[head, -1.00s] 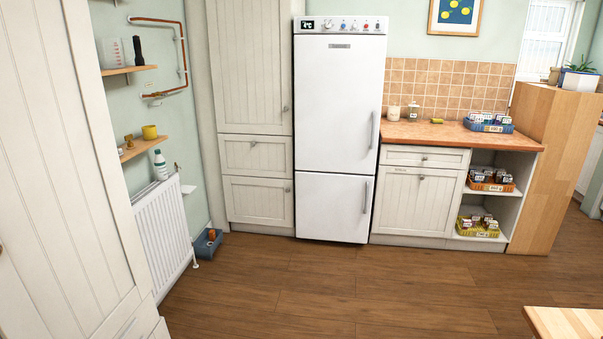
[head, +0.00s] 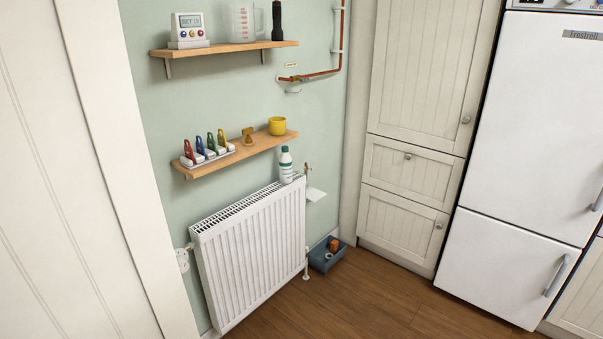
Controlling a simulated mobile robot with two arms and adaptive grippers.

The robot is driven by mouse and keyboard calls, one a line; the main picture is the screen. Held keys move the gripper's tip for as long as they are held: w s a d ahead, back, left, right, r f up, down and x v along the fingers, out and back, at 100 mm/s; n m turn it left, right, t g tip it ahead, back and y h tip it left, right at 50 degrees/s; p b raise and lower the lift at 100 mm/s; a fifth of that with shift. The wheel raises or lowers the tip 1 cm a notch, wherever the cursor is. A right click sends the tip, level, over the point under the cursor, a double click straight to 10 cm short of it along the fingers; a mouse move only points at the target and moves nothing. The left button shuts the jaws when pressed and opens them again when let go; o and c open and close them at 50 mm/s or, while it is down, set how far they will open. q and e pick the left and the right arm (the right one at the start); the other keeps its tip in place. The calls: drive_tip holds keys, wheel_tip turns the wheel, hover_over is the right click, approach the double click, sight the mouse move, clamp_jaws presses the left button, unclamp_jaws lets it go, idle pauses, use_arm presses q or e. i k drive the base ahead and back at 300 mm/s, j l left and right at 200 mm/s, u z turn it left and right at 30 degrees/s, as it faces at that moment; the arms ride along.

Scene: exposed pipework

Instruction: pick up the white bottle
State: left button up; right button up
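The white bottle (head: 286,167) has a green cap and some print on its front. In the head view it stands upright on the right end of the top of the white radiator (head: 252,252), against the green wall. It is just below and beside the right end of the lower wooden shelf. Neither of my grippers shows in the view.
The lower shelf (head: 236,155) holds several coloured clips, a brass piece and a yellow cup (head: 277,126). The upper shelf (head: 225,47) holds a timer, a jug and a black torch. A blue-grey bin (head: 327,256) sits on the floor. Floor is clear in front.

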sight(285, 160)
drive_tip(key=i+l+u, duration=0.4)
drive_tip(key=i+l, duration=0.45)
